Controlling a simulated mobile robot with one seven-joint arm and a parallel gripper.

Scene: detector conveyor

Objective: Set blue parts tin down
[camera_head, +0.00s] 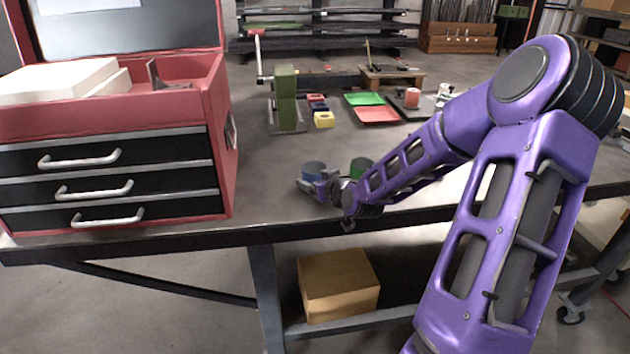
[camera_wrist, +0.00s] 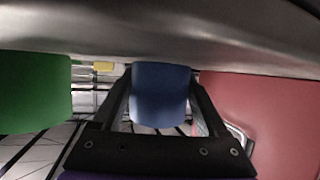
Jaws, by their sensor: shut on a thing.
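The blue parts tin (camera_head: 314,167) is near the table's front edge, right of the red tool chest. My gripper (camera_head: 320,186) is shut on it, with a finger on each side. In the wrist view the blue tin (camera_wrist: 161,95) sits between the dark fingers, and that picture appears upside down. The tin is at or very near the tabletop; I cannot tell whether it touches. A green tin (camera_head: 360,167) stands to its right in the head view. It also shows at the left of the wrist view (camera_wrist: 35,92), apart from my gripper.
The red tool chest (camera_head: 222,135) fills the table's left side. Behind stand a green arbor press (camera_head: 287,95), a yellow bin (camera_head: 324,119), a green tray (camera_head: 365,99) and a red tray (camera_head: 377,115). Bare tabletop (camera_head: 265,175) lies between chest and tin. A cardboard box (camera_head: 338,285) sits below.

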